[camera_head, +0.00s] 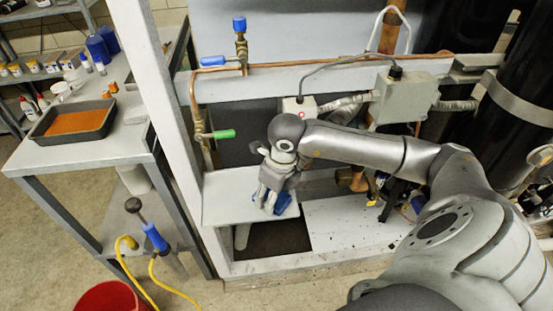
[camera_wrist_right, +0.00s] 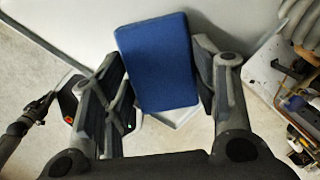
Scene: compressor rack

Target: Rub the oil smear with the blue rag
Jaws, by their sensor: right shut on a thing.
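My right gripper (camera_head: 272,203) is shut on the blue rag (camera_head: 284,204), low over the right end of a pale shelf (camera_head: 226,203). In the right wrist view the rag (camera_wrist_right: 157,60) is a flat blue block between the two fingers of the right gripper (camera_wrist_right: 160,78). Its far end is near a pale surface; I cannot tell whether they touch. I cannot make out the oil smear; the gripper and rag cover part of the shelf. My left gripper is not in view.
Copper pipe (camera_head: 320,60), a green-handled valve (camera_head: 217,134) and a grey box (camera_head: 404,98) surround the arm. A dark opening (camera_head: 272,240) lies below the shelf. At left stand a bench with an orange-filled tray (camera_head: 75,122) and a red bucket (camera_head: 108,299).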

